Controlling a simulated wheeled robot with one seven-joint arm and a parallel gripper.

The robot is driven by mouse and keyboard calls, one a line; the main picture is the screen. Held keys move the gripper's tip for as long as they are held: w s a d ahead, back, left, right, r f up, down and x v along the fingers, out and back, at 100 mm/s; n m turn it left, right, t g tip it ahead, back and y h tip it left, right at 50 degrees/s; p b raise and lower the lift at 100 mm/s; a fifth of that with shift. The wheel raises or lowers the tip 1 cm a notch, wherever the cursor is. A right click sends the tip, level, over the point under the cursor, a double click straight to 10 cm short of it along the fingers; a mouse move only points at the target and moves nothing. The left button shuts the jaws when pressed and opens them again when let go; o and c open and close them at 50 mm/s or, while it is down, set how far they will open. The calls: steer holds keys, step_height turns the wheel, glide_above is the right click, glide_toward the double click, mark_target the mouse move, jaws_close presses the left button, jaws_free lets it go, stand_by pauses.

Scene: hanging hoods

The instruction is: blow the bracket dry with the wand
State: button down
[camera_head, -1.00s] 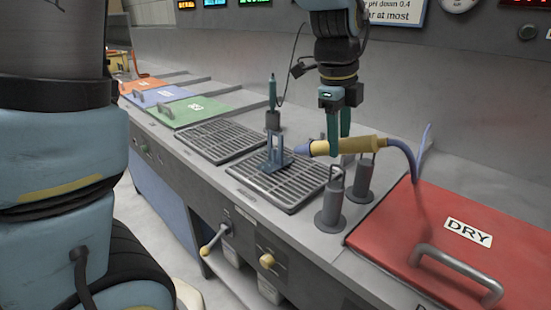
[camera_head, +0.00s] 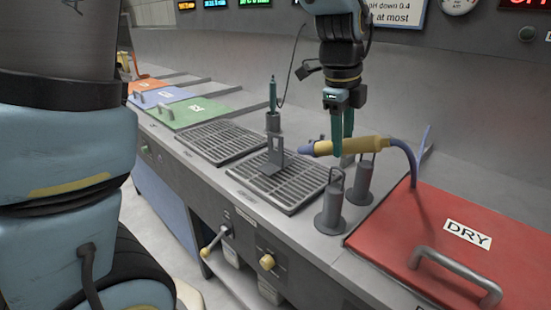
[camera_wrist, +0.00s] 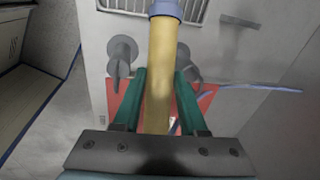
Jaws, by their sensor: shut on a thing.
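My gripper (camera_head: 342,150) is shut on the yellow wand (camera_head: 357,146), which lies level between the two green fingers. The wand also shows in the wrist view (camera_wrist: 159,70), running up between the fingers with its blue collar at the top. Its blue-violet nozzle (camera_head: 307,149) points left toward the bracket, and a hose curves down from its right end. The grey bracket (camera_head: 275,156) stands upright on the right-hand grating (camera_head: 291,187). The nozzle is a short way to the right of the bracket and above the grating, apart from it in the head view.
Two grey posts (camera_head: 330,212) with looped tops stand right of the grating, below the wand. A red lid marked DRY (camera_head: 420,240) with a handle is at the right. A second grating (camera_head: 220,141) lies left. A green probe (camera_head: 272,97) stands behind the bracket.

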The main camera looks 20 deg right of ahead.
steer(key=shift+w+d, duration=0.1)
steer(key=shift+d, duration=0.05)
steer(key=shift+r, duration=0.15)
step_height(320, 180, up, 7)
steer(key=p, duration=0.5)
steer(key=shift+p, duration=0.4)
